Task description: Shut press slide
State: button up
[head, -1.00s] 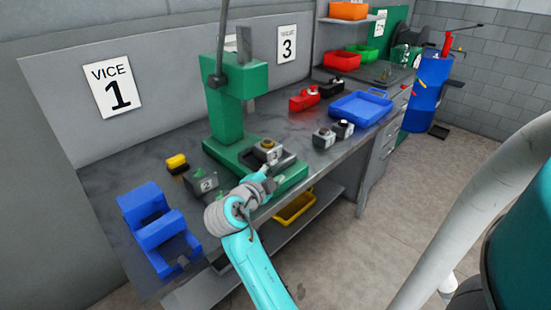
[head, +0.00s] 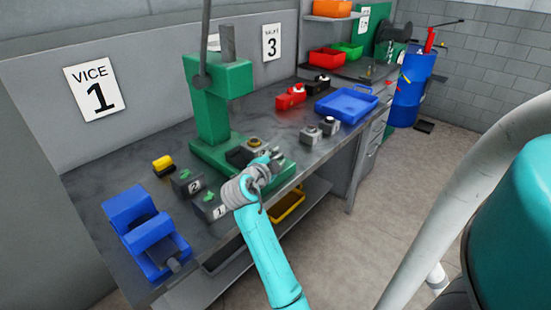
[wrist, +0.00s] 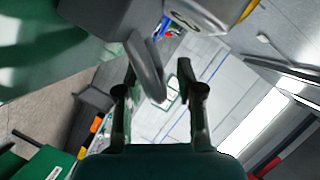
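The green press (head: 209,112) stands on the bench with its lever raised. On its base, in front of the column, a small grey block (head: 253,142) with a round brass-coloured top sits at the dark slide (head: 238,157). My gripper (head: 274,158) is at the front of the press base, close to the block and partly covering the slide. In the wrist view my gripper (wrist: 158,85) has its fingers apart. A grey bar (wrist: 147,68) lies close to the left finger; contact cannot be told. A grey box-like part (wrist: 200,12) shows above the fingers.
A blue vice (head: 143,232), blocks numbered 2 (head: 190,186) and 1 (head: 212,209), and a yellow-topped item (head: 163,165) stand left of the press. Two small blocks (head: 312,135) and a blue tray (head: 347,104) lie right. A yellow bin (head: 288,206) sits below.

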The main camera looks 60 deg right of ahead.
aim_at(255, 147)
grip_shut()
jog(key=w, duration=0.2)
jog(key=w+d, duration=0.1)
jog(key=w, duration=0.2)
jog(key=w+d, duration=0.1)
jog(key=w, duration=0.2)
jog(key=shift+w, duration=0.25)
grip_release()
jog(key=v, duration=1.2)
jog(key=shift+w, duration=0.1)
